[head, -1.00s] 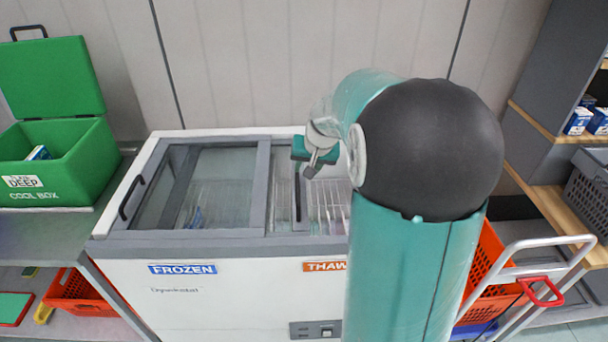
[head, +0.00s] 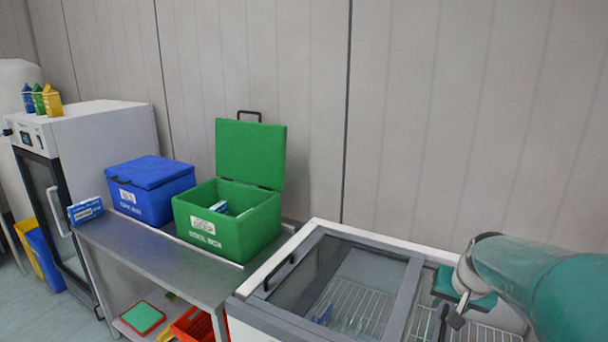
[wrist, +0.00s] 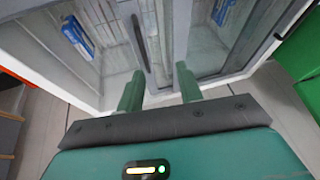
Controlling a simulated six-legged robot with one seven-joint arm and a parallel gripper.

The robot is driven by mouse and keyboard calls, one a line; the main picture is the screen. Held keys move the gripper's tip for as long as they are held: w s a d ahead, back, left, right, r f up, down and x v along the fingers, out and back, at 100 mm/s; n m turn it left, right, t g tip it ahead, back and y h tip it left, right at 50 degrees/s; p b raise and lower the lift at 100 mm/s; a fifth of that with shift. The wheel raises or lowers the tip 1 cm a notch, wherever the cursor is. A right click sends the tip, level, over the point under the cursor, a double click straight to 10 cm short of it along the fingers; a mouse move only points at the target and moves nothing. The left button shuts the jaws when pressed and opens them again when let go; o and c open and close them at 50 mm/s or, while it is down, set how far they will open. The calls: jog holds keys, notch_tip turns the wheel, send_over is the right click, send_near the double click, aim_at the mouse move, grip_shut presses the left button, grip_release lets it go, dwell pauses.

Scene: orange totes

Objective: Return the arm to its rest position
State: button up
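My gripper (wrist: 160,88) shows in the wrist view with its two green fingers apart and nothing held between them. In the head view my gripper (head: 455,312) is at the lower right, small and partly hidden by the arm. It hangs over the right part of the chest freezer (head: 330,233). The freezer also fills the top of the wrist view, with a dark handle (wrist: 141,42) just beyond the fingers. A blue packet (wrist: 77,36) lies inside the freezer behind the glass.
A steel table (head: 130,245) left of the freezer bears an open green cool box (head: 245,235), a closed blue box (head: 150,205) and a blue-white carton (head: 86,209). A white cabinet (head: 100,135) stands farther left. An orange basket (head: 192,326) is below the table.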

jog(key=s+a+r+n, duration=0.2)
jog(key=s+a, duration=0.6)
jog(key=s, duration=0.1)
jog(key=s+a+r+n, duration=0.2)
jog(key=s+a+n, duration=0.1)
jog(key=s+a, duration=0.5)
jog(key=shift+s+a+t, duration=0.2)
jog(key=shift+s+t, duration=0.1)
jog(key=shift+s, duration=0.7)
